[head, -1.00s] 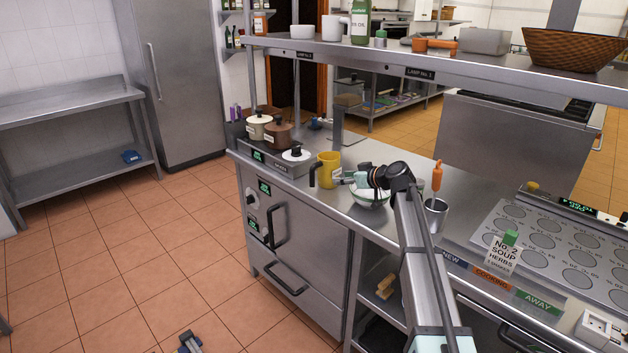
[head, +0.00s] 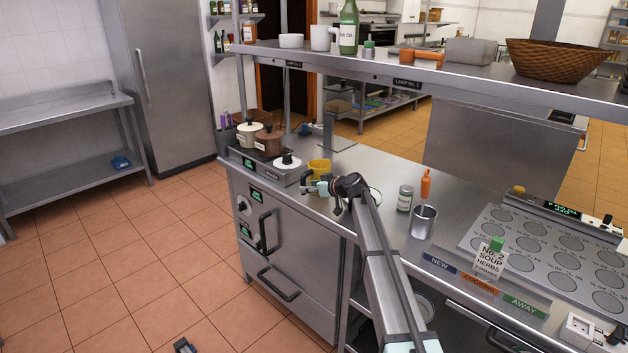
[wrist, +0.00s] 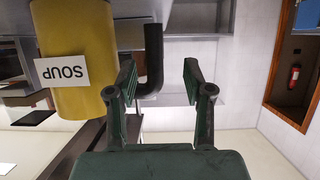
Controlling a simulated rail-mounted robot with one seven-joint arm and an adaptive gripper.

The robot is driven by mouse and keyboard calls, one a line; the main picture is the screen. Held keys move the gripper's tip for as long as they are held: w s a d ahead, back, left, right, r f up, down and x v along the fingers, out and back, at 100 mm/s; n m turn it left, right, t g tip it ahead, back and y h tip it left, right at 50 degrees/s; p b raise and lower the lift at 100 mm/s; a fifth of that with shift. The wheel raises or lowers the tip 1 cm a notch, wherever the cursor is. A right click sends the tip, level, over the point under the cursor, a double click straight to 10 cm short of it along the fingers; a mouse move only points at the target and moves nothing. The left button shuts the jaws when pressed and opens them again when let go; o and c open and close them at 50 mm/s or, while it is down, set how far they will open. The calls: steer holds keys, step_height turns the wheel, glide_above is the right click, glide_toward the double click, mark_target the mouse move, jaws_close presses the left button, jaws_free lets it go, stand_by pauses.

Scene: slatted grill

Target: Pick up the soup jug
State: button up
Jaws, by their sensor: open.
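The soup jug (head: 319,167) is yellow and stands on the steel counter, partly hidden by my gripper (head: 306,189) in the head view. In the wrist view the jug (wrist: 78,50) appears upside down at the left, with a white SOUP label and a black handle (wrist: 153,58). My gripper (wrist: 160,75) is open and empty. In that view the handle shows in the gap between its two fingers, nearer the left one. I cannot tell how deep the handle sits between them.
A hob with a white-lidded pot (head: 287,165) is left of the jug. A cream pot (head: 249,134) and a brown pot (head: 268,141) stand behind. A shelf (head: 455,85) runs above the counter.

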steer(key=p+x, duration=0.1)
steer(key=x, duration=0.1)
steer(key=p+x, duration=0.1)
steer(key=x, duration=0.2)
steer(key=shift+w+d+r+p, duration=0.1)
steer(key=shift+w+d+p, duration=0.05)
steer(key=shift+w+p, duration=0.15)
jaws_close()
